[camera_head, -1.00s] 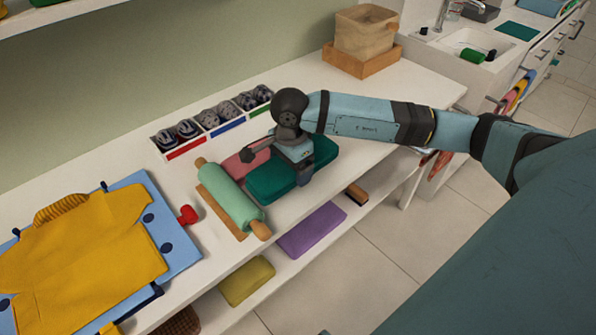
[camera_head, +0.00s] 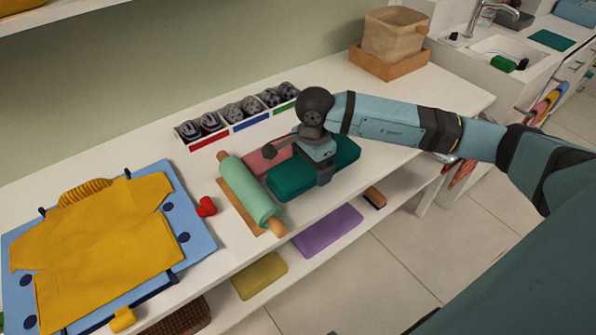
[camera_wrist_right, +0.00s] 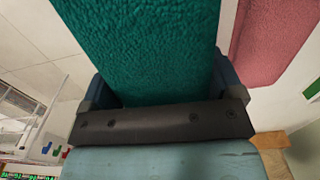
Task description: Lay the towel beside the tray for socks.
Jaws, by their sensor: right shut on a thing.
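A folded teal towel (camera_head: 291,181) lies on the white counter, just in front of the tray for socks. My right gripper (camera_head: 325,172) is over its middle and shut on it; in the right wrist view the teal towel (camera_wrist_right: 140,45) fills the space between the fingers. The tray for socks (camera_head: 226,139) is white, with rolled socks in its compartments and red, blue and green labels on its front. A pink folded cloth (camera_head: 268,155) lies between the teal towel and the tray, partly hidden. My left gripper is out of view.
A mint roll with wooden ends (camera_head: 247,189) lies left of the towel. A yellow shirt (camera_head: 95,240) lies on a blue board (camera_head: 190,222), with a red object (camera_head: 206,207) beside it. The lower shelf holds a purple cloth (camera_head: 328,231).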

